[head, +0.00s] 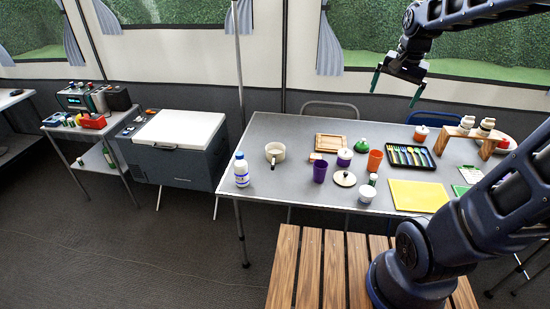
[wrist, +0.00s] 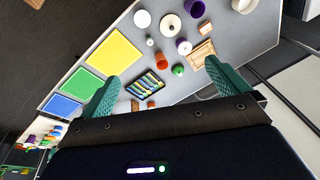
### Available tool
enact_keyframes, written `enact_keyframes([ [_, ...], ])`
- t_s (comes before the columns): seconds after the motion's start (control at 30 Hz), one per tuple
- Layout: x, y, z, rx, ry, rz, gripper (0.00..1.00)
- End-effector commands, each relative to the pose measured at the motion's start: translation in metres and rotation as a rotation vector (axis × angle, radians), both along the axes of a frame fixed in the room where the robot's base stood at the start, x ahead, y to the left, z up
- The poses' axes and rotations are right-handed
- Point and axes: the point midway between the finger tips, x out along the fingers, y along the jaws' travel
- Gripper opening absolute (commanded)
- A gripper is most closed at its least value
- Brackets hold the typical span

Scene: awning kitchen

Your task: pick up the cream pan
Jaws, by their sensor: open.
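The cream pan (head: 279,151) stands on the grey table near its left end in the head view, its dark handle pointing toward the front. In the wrist view a cream shape cut by the top edge looks like the same pan (wrist: 243,5). My gripper (head: 396,88) is open and empty, high above the back of the table, well to the right of the pan. In the wrist view its two green fingers (wrist: 162,72) are spread apart with nothing between them.
The cutlery tray (head: 411,157) and yellow board (head: 418,196) are farther right. Table around the pan is clear.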

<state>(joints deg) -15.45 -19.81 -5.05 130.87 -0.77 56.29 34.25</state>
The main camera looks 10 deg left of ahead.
Motion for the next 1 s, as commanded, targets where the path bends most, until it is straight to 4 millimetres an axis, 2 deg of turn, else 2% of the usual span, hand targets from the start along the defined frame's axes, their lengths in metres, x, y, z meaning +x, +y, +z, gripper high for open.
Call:
enact_keyframes([
  [0.2, 0.048, 0.037, -0.015, 0.01, 0.071, -0.128, 1.0],
  [0.47, 0.099, 0.089, -0.042, -0.003, 0.136, -0.293, 1.0],
  [0.7, 0.138, 0.143, -0.077, -0.038, 0.177, -0.445, 1.0],
  [1.0, 0.173, 0.22, -0.133, -0.102, 0.191, -0.635, 1.0],
])
